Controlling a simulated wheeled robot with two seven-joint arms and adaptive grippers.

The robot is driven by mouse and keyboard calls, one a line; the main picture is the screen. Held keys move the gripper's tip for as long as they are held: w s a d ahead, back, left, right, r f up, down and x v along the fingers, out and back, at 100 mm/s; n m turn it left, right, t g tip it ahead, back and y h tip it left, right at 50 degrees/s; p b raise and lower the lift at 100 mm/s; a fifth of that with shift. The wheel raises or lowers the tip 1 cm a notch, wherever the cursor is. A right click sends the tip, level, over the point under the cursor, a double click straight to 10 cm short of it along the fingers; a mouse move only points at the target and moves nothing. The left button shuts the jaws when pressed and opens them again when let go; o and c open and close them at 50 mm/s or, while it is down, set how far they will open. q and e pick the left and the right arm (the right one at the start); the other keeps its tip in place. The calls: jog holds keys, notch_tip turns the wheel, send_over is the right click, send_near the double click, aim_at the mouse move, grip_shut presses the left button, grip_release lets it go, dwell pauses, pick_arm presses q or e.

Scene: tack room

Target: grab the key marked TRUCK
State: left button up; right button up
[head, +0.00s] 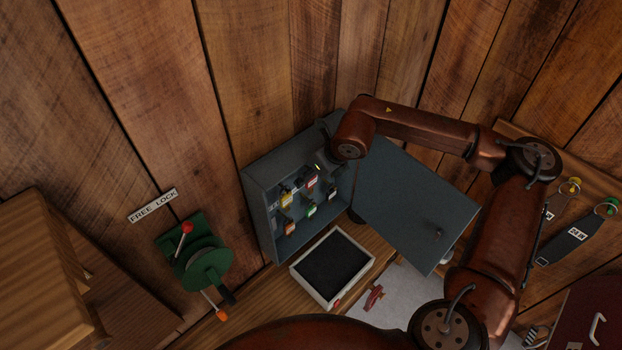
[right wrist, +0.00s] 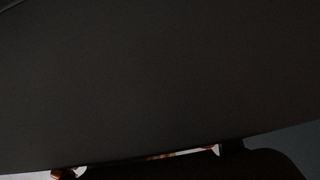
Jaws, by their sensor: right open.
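An open grey key cabinet (head: 262,205) stands against the plank wall, its door (head: 415,205) swung out to the right. Inside hang several keys with coloured tags: a yellow one (head: 286,200), a red one (head: 311,184), an orange one (head: 290,229), a green one (head: 311,210) and a dark one (head: 332,194). Their lettering is too small to read, so I cannot tell which is marked TRUCK. My right gripper (head: 324,158) is open at the cabinet's upper right opening, mostly hidden by its wrist. The right wrist view is almost filled by a dark surface. My left gripper is out of view.
A shallow tray with a dark lining (head: 348,236) lies below the cabinet on the wooden bench. A red item (head: 373,297) is right of it. A green device with levers (head: 205,268) stands left under a FREE LOCK sign (head: 153,206). Tagged straps (head: 572,235) hang at right.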

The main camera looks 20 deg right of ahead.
jog(key=shift+f, duration=0.15)
jog(key=c, duration=1.2)
